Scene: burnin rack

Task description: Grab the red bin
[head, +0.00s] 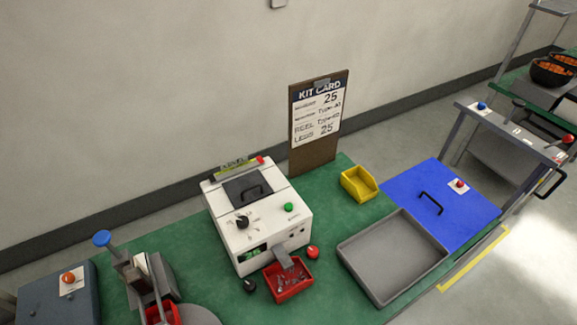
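A small red bin (293,293) sits on the green bench top (215,300), at the front of a white machine (265,222). A grey chute (283,257) from the machine reaches over the bin's back edge. Small pieces lie in the bin, too small to tell apart. A second red bin-like item (172,313) shows partly at the lower left, beside a device with a blue knob (102,238). Neither of my grippers is in view.
A red ball-shaped knob (312,252) and a black knob (249,286) flank the red bin. A grey tray (392,255) lies to the right, with a yellow bin (358,184) behind it. A kit card board (312,165) stands at the back. A blue panel (465,212) is further right.

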